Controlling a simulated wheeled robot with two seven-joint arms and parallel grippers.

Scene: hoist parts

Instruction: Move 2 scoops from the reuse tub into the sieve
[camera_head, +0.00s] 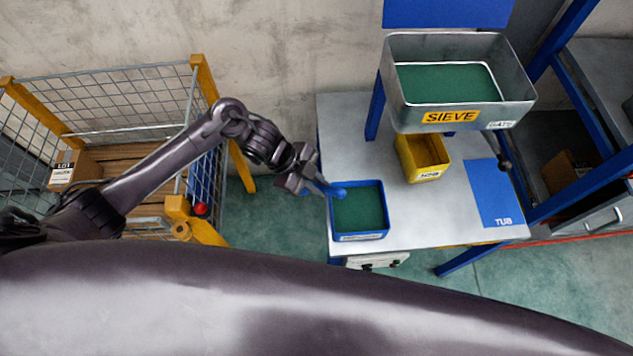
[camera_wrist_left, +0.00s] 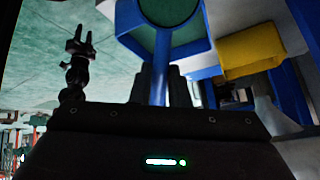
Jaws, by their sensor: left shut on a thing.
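My left gripper (camera_head: 312,182) is shut on a blue scoop (camera_head: 335,191), whose handle also shows in the left wrist view (camera_wrist_left: 160,75). The scoop is at the upper left corner of a blue tub (camera_head: 384,222); its load cannot be told. The tub shows green inside; its label is too small to read. The grey metal sieve (camera_head: 463,118), labelled SIEVE, stands raised at the upper right, also green inside. My right gripper (camera_wrist_left: 80,42) shows at the left of the left wrist view, fingers apart and empty; it is out of the head view.
A yellow tub (camera_head: 424,175) stands below the sieve on the grey table (camera_head: 415,228). A blue mat (camera_head: 490,194) marked TUB lies bare at the table's right. Blue posts (camera_head: 375,108) hold up the sieve. A wire cage (camera_head: 130,95) with cartons stands left.

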